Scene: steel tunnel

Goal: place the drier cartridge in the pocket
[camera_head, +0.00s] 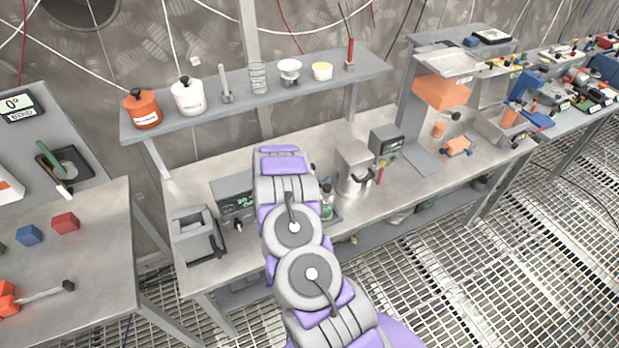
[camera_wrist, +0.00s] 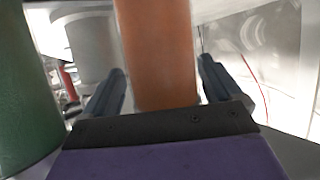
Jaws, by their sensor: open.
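An orange-brown cylinder (camera_wrist: 158,55), which may be the drier cartridge, stands upright in the wrist view. My gripper (camera_wrist: 162,66) is open, with one finger on each side of the cylinder and a visible gap at both sides. I cannot tell how deep the cylinder sits between the fingers. Its top is cut off by the picture edge and its foot is hidden behind the gripper. In the head view my own arm hides the gripper and this cylinder. I cannot pick out the pocket for certain in either view.
A green cylinder (camera_wrist: 22,95) stands close to the left finger, and a grey cylinder (camera_wrist: 92,45) is behind. In the head view, a grey canister (camera_head: 353,170) and a display box (camera_head: 387,141) stand right of my arm. A shelf (camera_head: 225,110) runs above the bench.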

